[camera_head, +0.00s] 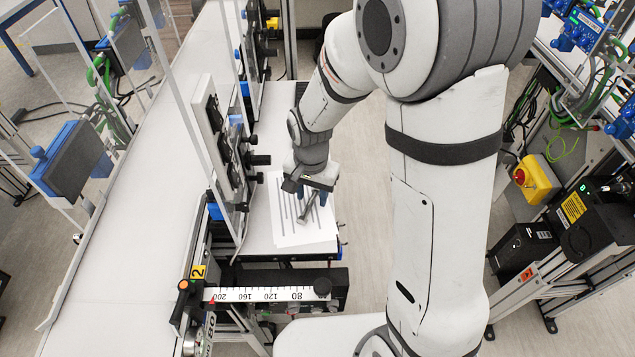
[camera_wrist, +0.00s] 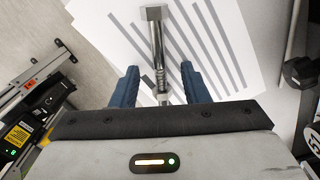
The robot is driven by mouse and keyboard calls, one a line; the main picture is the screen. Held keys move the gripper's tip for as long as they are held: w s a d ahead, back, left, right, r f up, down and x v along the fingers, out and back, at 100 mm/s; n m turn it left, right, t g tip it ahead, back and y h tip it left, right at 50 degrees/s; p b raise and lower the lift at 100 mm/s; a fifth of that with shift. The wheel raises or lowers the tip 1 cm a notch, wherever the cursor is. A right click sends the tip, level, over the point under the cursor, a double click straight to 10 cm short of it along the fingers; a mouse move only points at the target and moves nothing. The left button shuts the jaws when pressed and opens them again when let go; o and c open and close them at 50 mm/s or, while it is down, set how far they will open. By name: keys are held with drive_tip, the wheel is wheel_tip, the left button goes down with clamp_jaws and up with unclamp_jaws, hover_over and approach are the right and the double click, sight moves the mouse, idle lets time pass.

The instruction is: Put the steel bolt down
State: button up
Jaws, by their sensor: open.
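The steel bolt (camera_wrist: 157,40) lies on a white sheet printed with grey stripes (camera_wrist: 225,40), its hex head away from my gripper. My gripper (camera_wrist: 159,78) is open, with one blue finger on each side of the bolt's threaded end and gaps between fingers and bolt. In the head view my gripper (camera_head: 312,192) is low over the sheet (camera_head: 290,238), and the bolt (camera_head: 307,209) shows just below it. Part of the bolt's threaded end is hidden by the gripper body.
The sheet lies on a short white conveyor (camera_head: 262,225) beside a long white belt (camera_head: 125,220). A guide with black knobs (camera_head: 228,150) stands left of my gripper. A ruler scale (camera_head: 260,294) crosses in front.

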sight(312, 198)
wheel_tip(312, 198, up, 12)
drive_tip(key=b, duration=0.1)
drive_tip(key=s+d+r+n+t, duration=0.1)
drive_tip(key=s+d+r+n, duration=0.1)
drive_tip(key=s+d, duration=0.4)
drive_tip(key=s+d+r+n+t, duration=0.2)
drive_tip(key=s+d+n, duration=0.1)
drive_tip(key=s+d, duration=0.4)
drive_tip(key=shift+d+r, duration=0.15)
drive_tip(key=shift+r, duration=0.1)
drive_tip(key=shift+c, duration=0.5)
